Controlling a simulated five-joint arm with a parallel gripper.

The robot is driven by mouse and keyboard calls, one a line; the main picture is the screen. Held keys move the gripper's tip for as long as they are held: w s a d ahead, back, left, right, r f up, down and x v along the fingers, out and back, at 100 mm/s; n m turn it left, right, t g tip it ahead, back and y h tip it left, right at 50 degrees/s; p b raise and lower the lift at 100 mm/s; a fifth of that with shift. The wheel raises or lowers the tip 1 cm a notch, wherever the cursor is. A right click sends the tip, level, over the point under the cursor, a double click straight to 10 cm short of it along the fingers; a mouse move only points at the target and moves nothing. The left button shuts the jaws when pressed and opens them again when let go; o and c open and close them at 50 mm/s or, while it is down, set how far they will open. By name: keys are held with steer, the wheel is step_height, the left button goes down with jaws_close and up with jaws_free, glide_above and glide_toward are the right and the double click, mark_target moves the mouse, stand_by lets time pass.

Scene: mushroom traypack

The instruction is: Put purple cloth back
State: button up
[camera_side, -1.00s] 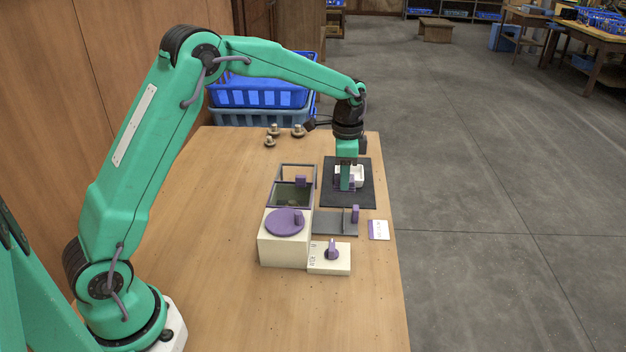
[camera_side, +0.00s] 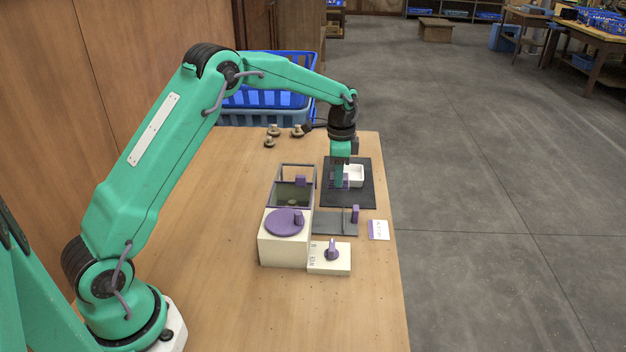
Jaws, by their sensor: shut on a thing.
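My gripper (camera_side: 340,184) points down over the left part of the dark mat (camera_side: 365,195). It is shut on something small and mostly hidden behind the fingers. A bit of purple, which looks like the purple cloth (camera_side: 346,182), shows at the jaws. A white tray (camera_side: 356,173) stands on the mat just right of the gripper. I cannot tell whether the cloth touches the mat or the tray.
In front of the mat are a purple-rimmed frame (camera_side: 292,208), a grey plate with a purple handle (camera_side: 355,214), a white box with a purple lid (camera_side: 285,251), a purple-knobbed box (camera_side: 331,264) and a card (camera_side: 378,230). Several mushrooms (camera_side: 273,131) lie behind.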

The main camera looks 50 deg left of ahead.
steer(key=a+f, duration=0.1)
steer(key=w+a+f, duration=0.1)
steer(key=a, duration=0.1)
steer(key=shift+w+a+f, duration=0.1)
steer(key=shift+w+a, duration=0.05)
steer(key=shift+a, duration=0.05)
steer(key=shift+f, duration=2)
steer(key=shift+f, duration=0.1)
steer(key=o, duration=1)
steer(key=shift+c, duration=0.2)
step_height(320, 180, up, 12)
steer(key=shift+r, duration=0.2)
